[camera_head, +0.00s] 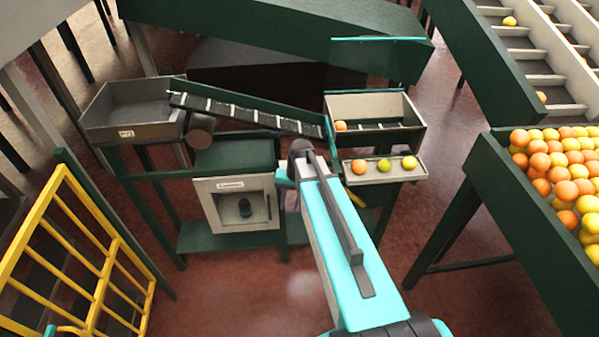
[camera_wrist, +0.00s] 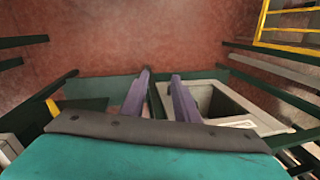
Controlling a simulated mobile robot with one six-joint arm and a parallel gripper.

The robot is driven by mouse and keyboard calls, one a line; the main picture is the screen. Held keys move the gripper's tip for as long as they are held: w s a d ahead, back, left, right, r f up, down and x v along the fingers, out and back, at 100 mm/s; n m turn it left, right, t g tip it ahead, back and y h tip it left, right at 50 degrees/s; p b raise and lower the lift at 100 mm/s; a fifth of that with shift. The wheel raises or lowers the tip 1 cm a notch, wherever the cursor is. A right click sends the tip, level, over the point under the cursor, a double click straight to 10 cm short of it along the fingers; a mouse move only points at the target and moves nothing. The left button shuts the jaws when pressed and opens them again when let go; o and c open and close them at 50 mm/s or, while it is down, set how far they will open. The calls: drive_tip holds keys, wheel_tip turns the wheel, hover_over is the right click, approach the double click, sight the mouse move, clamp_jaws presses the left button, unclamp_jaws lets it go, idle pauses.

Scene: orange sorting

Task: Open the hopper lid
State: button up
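The hopper (camera_head: 415,122) is a grey open-topped bin right of centre in the head view, with an orange fruit and slats visible inside. A dark green panel with a teal upper edge (camera_head: 378,39) stands raised behind it; it looks like the lid, standing open. My gripper (camera_head: 291,198) is low and left of the hopper, partly hidden behind my arm, and apart from the panel. In the wrist view its two purple fingers (camera_wrist: 161,76) are apart with nothing between them. The hopper lid is not recognisable in the wrist view.
A small tray (camera_head: 376,177) with three fruits sits in front of the hopper. A slatted conveyor (camera_head: 245,113) runs left to a grey bin (camera_head: 130,132). A white-framed box (camera_head: 205,200) stands below, also in the wrist view (camera_wrist: 275,124). A yellow rack (camera_head: 75,255) is at left.

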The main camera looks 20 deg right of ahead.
drive_tip(key=s+a+f+n+g+h+b, duration=0.1)
drive_tip(key=s+a+f+n+g+b, duration=0.1)
drive_tip(key=s+f, duration=1.3)
drive_tip(key=s+a+f+n+g+b, duration=0.3)
drive_tip(key=s+a+f+b, duration=0.3)
drive_tip(key=s+f, duration=0.9)
drive_tip(key=s+g+b, duration=0.1)
drive_tip(key=s, duration=0.3)
drive_tip(key=shift+s+a+f+h, duration=0.3)
drive_tip(key=shift+s+a+h, duration=0.05)
drive_tip(key=shift+s+h, duration=0.05)
